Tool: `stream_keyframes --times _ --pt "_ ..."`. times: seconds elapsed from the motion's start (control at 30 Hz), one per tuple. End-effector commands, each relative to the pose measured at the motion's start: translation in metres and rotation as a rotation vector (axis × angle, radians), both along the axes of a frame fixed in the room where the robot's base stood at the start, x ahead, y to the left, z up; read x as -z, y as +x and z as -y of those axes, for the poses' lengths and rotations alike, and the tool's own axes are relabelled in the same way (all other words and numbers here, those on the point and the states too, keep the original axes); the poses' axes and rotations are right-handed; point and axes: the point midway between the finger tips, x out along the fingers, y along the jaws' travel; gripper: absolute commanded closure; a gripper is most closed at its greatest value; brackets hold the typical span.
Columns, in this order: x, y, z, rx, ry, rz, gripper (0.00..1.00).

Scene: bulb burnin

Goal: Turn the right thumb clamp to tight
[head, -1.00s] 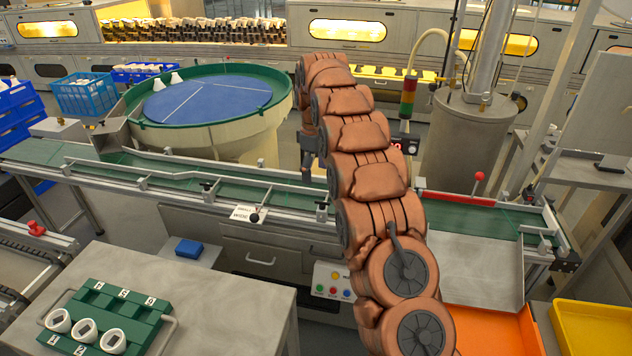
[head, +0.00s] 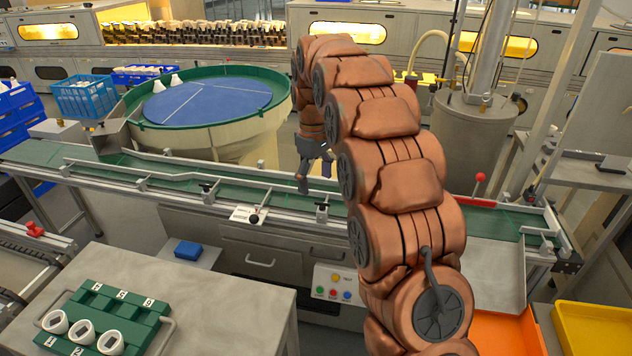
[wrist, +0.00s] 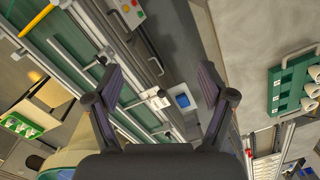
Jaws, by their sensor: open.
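The right thumb clamp (head: 322,208) is a small dark clamp on the near rail of the green conveyor. A matching left thumb clamp (head: 207,190) sits further left on the same rail. My gripper (head: 314,176) hangs over the conveyor, above and slightly left of the right clamp in the head view, apart from it. In the wrist view my gripper (wrist: 160,78) has its fingers spread wide with nothing between them. The right clamp seems to show near the left finger (wrist: 104,56) there, small and unclear. I cannot tell its exact angle.
A white label plate (head: 246,214) with a black-knobbed lever is between the clamps. Below are a button panel (head: 333,284) and a blue box (head: 188,250). A green rack (head: 105,315) with white parts stands on the near-left table. A red-knobbed lever (head: 480,178) stands right.

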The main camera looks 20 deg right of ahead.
Motion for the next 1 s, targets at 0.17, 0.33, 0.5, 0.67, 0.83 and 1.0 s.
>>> stream_keyframes --times 0.17,0.33,0.5,0.67,0.83,1.0 --pt "-0.003 -0.011 -0.003 0.015 -0.001 -0.005 0.19" --pt "-0.003 -0.014 -0.004 0.021 -0.001 -0.007 0.19" --pt "-0.003 -0.014 -0.004 0.021 -0.001 -0.006 0.19" --pt "-0.003 -0.014 -0.004 0.021 -0.001 -0.006 0.19" --pt "-0.004 -0.016 -0.005 0.024 -0.001 -0.006 0.19" --pt "-0.012 -0.034 -0.010 0.048 -0.003 -0.008 0.19"
